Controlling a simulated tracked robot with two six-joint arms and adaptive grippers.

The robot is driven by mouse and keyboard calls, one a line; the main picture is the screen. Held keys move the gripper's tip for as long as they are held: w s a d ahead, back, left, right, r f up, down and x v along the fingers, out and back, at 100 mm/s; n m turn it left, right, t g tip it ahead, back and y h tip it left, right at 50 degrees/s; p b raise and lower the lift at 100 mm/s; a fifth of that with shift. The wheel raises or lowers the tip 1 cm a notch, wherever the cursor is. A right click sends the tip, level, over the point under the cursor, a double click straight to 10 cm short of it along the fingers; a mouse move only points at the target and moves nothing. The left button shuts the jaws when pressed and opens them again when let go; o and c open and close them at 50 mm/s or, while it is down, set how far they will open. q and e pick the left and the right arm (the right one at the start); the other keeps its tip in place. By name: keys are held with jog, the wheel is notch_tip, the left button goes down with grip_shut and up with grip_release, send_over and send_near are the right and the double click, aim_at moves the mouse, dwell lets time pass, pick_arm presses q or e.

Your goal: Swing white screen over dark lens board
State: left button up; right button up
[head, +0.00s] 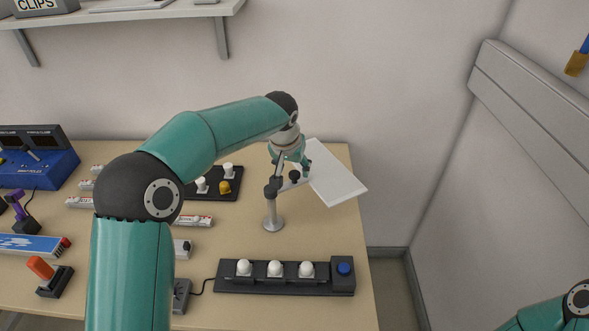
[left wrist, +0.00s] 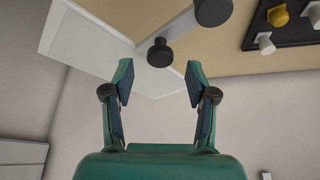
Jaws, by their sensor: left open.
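The white screen (head: 338,180) is a flat panel near the table's back right corner, reaching past its right edge. It hangs on an arm from a grey stand (head: 271,212). In the left wrist view the screen (left wrist: 85,35) lies beyond my left gripper (left wrist: 159,76), which is open. A black knob (left wrist: 160,53) on the screen's arm shows between the fingertips, with gaps at both sides. In the head view my left gripper (head: 298,163) is above this arm, partly hidden. A dark board (head: 234,170) with white and yellow knobs lies left of the stand. My right gripper is out of view.
A black strip (head: 225,283) with three white domes and a blue button (head: 344,269) lies at the table's front right. A blue console (head: 55,170), joysticks and several small white blocks fill the left. A shelf (head: 150,12) hangs above. Bare table lies around the stand.

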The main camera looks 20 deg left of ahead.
pick_arm(q)
jog(key=shift+x, duration=1.45)
jog(key=shift+c, duration=0.3)
grip_shut()
